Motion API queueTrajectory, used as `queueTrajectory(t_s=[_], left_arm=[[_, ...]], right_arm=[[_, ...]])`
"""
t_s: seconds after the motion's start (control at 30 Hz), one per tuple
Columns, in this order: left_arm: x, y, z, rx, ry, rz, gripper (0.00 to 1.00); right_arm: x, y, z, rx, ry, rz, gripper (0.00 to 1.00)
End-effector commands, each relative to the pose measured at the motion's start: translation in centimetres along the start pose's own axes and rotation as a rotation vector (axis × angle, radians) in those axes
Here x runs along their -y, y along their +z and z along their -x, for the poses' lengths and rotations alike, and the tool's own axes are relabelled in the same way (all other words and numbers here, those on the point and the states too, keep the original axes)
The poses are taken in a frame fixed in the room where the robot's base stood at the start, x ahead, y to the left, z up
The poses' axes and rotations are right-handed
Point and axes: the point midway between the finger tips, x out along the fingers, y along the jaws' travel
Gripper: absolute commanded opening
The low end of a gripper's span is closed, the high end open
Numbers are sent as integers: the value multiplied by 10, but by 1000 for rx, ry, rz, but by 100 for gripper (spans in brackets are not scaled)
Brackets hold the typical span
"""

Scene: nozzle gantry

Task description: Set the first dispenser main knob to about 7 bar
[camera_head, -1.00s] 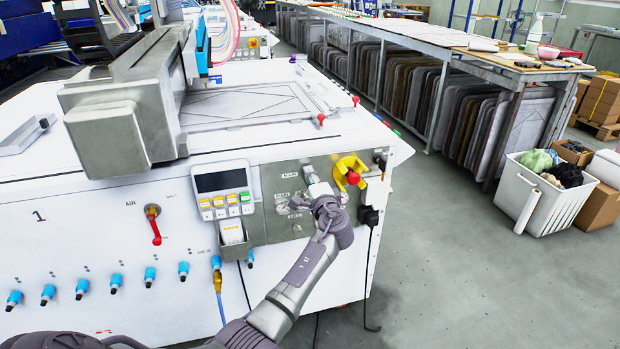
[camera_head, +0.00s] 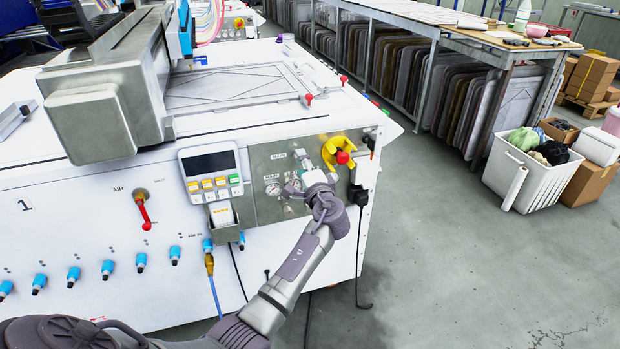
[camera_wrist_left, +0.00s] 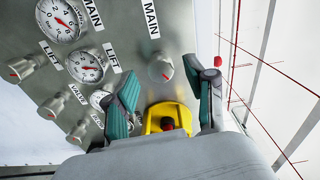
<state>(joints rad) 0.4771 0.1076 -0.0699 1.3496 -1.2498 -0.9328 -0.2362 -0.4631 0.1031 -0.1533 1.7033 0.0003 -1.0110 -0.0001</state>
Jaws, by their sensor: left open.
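The control panel (camera_head: 262,160) is on the white machine's front. In the left wrist view, the knob beside the longer MAIN label (camera_wrist_left: 160,68) is small and round with a red mark. A MAIN gauge (camera_wrist_left: 60,20) and a LIFT gauge (camera_wrist_left: 87,67) sit to its left; their exact readings are too small to tell. My left gripper (camera_head: 308,180) is in front of the panel's lower right. In the wrist view its two teal-padded fingers (camera_wrist_left: 164,80) are apart, with the knob seen between and beyond their tips. It holds nothing. My right gripper is out of view.
A yellow-backed red stop button (camera_head: 342,157) is at the panel's upper right, close to my gripper. More small knobs (camera_wrist_left: 55,105) line the panel's left. A keypad display (camera_head: 210,170) and red AIR lever (camera_head: 143,212) are further left.

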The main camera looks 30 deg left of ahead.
Motion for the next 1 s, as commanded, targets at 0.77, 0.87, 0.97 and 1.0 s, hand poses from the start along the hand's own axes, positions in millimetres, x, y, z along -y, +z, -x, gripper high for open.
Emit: queueTrajectory(t_s=[0.77, 0.87, 0.97, 1.0], left_arm=[[0, 0, 88, 0, -1, -1, 55], [0, -1, 88, -1, -1, 0, 55], [0, -1, 88, -1, -1, 0, 55], [0, -1, 88, -1, -1, 0, 55]], right_arm=[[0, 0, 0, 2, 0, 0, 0], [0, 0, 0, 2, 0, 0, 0], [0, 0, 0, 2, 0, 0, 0], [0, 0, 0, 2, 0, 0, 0]])
